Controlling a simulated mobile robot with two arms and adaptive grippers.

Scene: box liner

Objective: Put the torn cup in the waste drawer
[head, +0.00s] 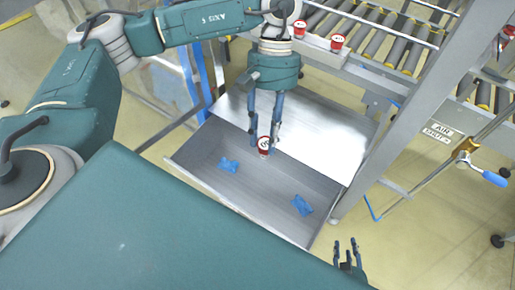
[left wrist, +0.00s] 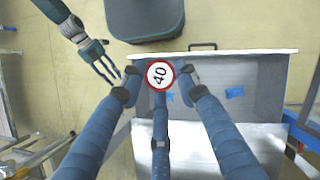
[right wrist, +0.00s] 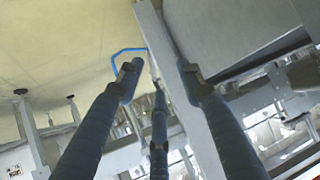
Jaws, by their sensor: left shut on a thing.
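A small red-and-white cup (head: 264,146) is held between the fingers of my left gripper (head: 265,132), over the open waste drawer (head: 190,158). In the left wrist view the cup's round face (left wrist: 159,75) shows a red ring and the number 40. Any tear in it cannot be made out. The grey metal drawer (left wrist: 262,70) lies below and behind the cup in that view. My right gripper (head: 347,256) is open and empty, outside the drawer's near right corner. Its spread fingers also show in the right wrist view (right wrist: 155,75).
Two blue crumpled pieces (head: 228,165) (head: 301,204) lie apart on the drawer floor. Red-and-white cups (head: 299,28) (head: 337,42) stand beside the roller conveyor (head: 400,45). A metal frame leg (head: 385,150) and a blue-handled hose (head: 494,178) are to the right.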

